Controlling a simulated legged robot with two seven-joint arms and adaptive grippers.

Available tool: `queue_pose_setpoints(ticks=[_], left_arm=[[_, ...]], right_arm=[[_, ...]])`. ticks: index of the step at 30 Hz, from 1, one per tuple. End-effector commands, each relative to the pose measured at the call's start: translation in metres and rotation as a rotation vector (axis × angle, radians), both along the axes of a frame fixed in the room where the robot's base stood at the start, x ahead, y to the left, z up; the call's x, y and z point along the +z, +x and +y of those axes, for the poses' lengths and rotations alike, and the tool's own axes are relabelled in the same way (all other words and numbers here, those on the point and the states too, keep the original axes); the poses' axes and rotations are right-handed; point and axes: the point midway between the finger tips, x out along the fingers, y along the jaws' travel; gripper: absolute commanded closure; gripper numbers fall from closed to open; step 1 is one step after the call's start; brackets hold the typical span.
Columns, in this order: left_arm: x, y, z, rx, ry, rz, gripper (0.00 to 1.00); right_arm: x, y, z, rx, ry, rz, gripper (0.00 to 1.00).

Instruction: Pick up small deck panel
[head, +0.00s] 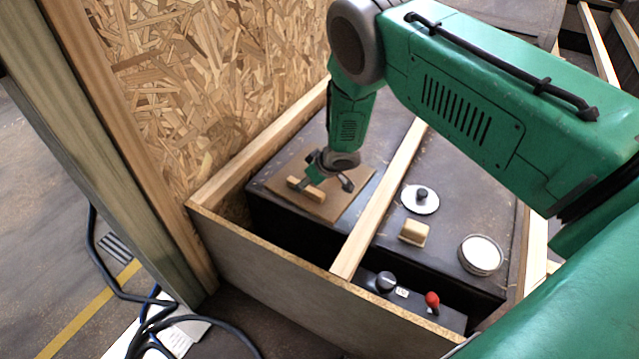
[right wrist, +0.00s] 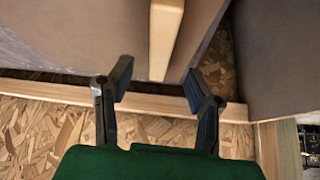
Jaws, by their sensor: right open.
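The small deck panel (head: 338,205) is a flat brown board with a light wooden handle bar (head: 305,190) on it. It lies on the dark deck near the chipboard wall. My right gripper (head: 328,184) is above the panel at the handle, with its fingers spread. In the right wrist view the right gripper (right wrist: 155,88) is open and empty. The handle bar (right wrist: 164,38) shows beyond and between its fingertips, on the grey-brown panel surface (right wrist: 85,30). I cannot tell the exact gap to the handle. My left gripper is not in view.
A wooden beam (head: 385,195) crosses the deck right of the panel. Beyond it are a white disc with a black knob (head: 420,198), a wooden block (head: 414,232), and a round white-topped container (head: 481,254). The chipboard wall (head: 210,80) stands close at left.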

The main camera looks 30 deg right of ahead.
Motion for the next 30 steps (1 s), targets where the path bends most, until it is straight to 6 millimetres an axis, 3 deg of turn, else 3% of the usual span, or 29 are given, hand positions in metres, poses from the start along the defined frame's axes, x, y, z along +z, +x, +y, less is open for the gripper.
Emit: queue_pose_setpoints(ticks=[1, 6, 15, 16, 19, 20, 30], left_arm=[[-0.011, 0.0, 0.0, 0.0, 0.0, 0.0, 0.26], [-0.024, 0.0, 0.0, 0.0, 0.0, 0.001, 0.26], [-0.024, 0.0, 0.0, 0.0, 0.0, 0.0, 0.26], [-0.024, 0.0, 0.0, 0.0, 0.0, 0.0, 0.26], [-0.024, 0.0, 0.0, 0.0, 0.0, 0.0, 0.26], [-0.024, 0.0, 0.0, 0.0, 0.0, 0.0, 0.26], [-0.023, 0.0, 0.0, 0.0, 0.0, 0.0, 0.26]], right_arm=[[-0.013, 0.004, 0.001, 0.002, 0.0, -0.001, 0.54], [-0.031, 0.016, 0.004, 0.001, 0.0, 0.0, 0.54], [-0.033, 0.02, 0.005, 0.0, 0.0, 0.001, 0.54], [-0.033, 0.02, 0.005, 0.0, 0.0, 0.001, 0.58], [-0.033, 0.02, 0.005, 0.0, 0.0, 0.001, 0.93], [-0.033, 0.02, 0.005, 0.0, 0.0, 0.001, 1.0], [-0.029, 0.02, 0.005, -0.001, 0.001, -0.002, 1.0]])
